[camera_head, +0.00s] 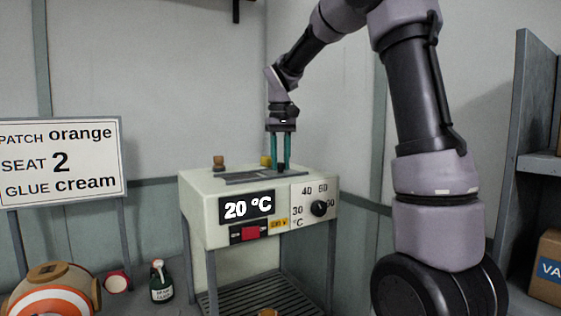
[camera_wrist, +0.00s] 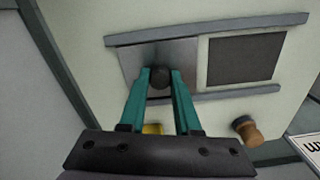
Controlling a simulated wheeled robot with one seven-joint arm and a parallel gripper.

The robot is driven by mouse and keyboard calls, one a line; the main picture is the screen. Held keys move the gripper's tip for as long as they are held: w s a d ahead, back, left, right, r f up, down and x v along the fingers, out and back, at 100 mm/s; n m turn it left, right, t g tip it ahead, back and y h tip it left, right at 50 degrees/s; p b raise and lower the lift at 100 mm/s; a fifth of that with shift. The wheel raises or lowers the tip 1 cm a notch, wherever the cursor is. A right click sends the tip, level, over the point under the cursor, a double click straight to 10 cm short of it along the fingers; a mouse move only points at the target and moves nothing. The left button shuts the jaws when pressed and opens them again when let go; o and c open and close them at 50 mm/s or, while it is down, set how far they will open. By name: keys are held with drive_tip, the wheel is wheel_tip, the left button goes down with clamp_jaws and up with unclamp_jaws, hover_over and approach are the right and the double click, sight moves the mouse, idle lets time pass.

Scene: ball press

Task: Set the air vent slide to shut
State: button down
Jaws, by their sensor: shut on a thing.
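The air vent slide (camera_wrist: 184,55) is a grey metal plate between two rails on top of the cream machine (camera_head: 215,205). In the wrist view the plate lies at the left part of the rails, and a dark vent opening (camera_wrist: 245,58) shows uncovered to its right. A dark round knob (camera_wrist: 160,78) stands on the plate. My gripper (camera_wrist: 160,82) has its teal fingers shut on this knob, one on each side.
The machine's front has a 20 °C display (camera_head: 247,207), a red switch (camera_head: 251,233) and a black dial (camera_head: 319,208). A brown knob (camera_wrist: 247,131) and a yellow piece (camera_wrist: 153,129) stand beside the rails.

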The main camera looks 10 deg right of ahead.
sight(241, 178)
drive_tip(key=s+a, duration=0.1)
drive_tip(key=a, duration=0.2)
drive_tip(key=s+a, duration=0.1)
drive_tip(key=a, duration=0.3)
drive_tip(key=s+a, duration=0.1)
drive_tip(key=a, duration=0.3)
drive_tip(key=shift+s+a, duration=0.2)
drive_tip(key=shift+s, duration=0.15)
drive_tip(key=c, duration=0.6)
unclamp_jaws()
drive_tip(key=shift+a, duration=0.1)
drive_tip(key=shift+r, duration=0.25)
wheel_tip(241, 178, up, 10)
drive_tip(key=shift+r, duration=0.2)
